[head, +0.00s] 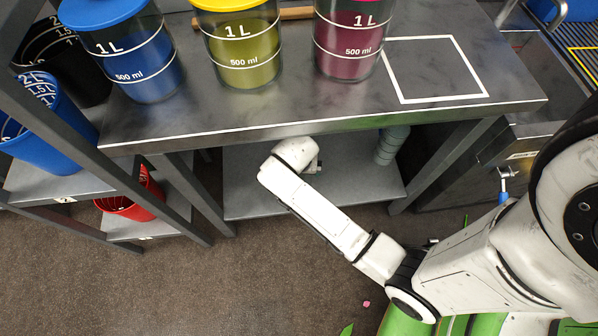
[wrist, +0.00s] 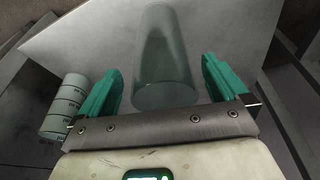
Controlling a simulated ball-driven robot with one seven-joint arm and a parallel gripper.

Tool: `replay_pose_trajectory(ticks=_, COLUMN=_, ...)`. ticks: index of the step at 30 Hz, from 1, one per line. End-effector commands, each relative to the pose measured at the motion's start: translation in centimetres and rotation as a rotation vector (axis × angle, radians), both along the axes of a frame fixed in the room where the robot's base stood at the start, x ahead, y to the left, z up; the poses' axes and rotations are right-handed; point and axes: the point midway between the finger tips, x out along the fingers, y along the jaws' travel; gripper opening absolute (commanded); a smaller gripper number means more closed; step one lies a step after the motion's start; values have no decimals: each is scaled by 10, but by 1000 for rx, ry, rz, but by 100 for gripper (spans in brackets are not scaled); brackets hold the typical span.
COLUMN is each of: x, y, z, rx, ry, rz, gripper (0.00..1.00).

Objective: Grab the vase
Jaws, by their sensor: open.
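A translucent grey-green glass vase (wrist: 163,60) shows in the wrist view as a tall cylinder against a light grey shelf. My gripper (wrist: 161,72) is open, with one green finger on each side of the vase and a visible gap to both. The vase's near end lies close to the gripper's palm; I cannot tell whether they touch. In the head view my arm's end reaches beneath the dark table, and I cannot make out the vase there.
The lower shelf (head: 245,197) lies under the dark table (head: 270,112), which bears blue, yellow and magenta containers. Table legs flank the shelf.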

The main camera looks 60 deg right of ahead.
Motion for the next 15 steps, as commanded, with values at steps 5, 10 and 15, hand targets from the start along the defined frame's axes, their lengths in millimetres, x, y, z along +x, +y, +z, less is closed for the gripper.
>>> replay_pose_trajectory(ticks=5, x=3, y=-7, z=0, rx=0, ry=0, rz=-1, gripper=100)
replay_pose_trajectory(ticks=10, x=14, y=-27, z=-2, rx=-1, ry=-3, rz=-4, gripper=100)
replay_pose_trajectory(ticks=15, x=19, y=-39, z=-21, rx=2, ry=3, rz=-1, gripper=100)
